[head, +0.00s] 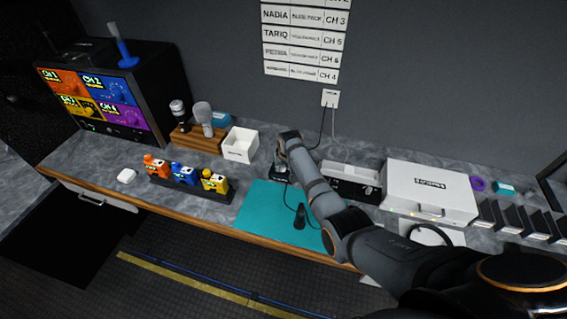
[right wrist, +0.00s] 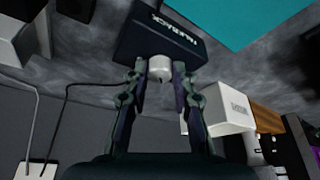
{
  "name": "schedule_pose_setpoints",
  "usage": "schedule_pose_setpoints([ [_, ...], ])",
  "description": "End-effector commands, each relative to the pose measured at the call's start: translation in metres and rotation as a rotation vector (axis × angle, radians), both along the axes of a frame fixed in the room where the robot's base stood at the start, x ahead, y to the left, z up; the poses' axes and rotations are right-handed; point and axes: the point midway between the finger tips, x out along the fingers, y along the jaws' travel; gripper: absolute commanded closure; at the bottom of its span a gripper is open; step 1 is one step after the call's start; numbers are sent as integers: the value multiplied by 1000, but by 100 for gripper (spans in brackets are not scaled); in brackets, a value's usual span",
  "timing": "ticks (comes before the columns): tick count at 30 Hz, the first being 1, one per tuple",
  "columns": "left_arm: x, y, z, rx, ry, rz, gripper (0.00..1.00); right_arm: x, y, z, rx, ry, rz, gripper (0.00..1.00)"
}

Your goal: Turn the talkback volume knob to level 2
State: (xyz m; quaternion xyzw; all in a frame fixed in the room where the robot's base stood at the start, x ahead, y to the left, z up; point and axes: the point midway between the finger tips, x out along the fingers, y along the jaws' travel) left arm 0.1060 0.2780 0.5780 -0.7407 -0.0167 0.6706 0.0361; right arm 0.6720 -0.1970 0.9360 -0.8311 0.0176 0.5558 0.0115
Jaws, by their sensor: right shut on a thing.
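The talkback box is a small dark box with white TALKBACK lettering. It shows in the right wrist view (right wrist: 157,32), upside down, and in the head view (head: 279,177) it is partly hidden behind my right arm. Its pale round volume knob (right wrist: 159,68) sits on the face toward my right gripper. My right gripper (right wrist: 162,73) has a finger on each side of the knob and is shut on it. The knob's level marks cannot be read. My left gripper is in neither view.
A teal mat (head: 262,212) with a small dark device (head: 299,216) lies in front. Several coloured packs sit in a dark rack (head: 190,190). A white case (head: 430,191) stands to the right.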

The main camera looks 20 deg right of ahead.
Motion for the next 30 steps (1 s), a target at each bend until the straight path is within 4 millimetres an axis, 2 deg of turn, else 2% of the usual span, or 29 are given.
schedule_pose_setpoints([
  [12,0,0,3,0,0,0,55,1,2,2,1,-3,-194,100],
  [29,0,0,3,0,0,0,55,2,2,2,2,-3,-227,100],
  [30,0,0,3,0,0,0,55,2,2,2,2,-3,-227,73],
])
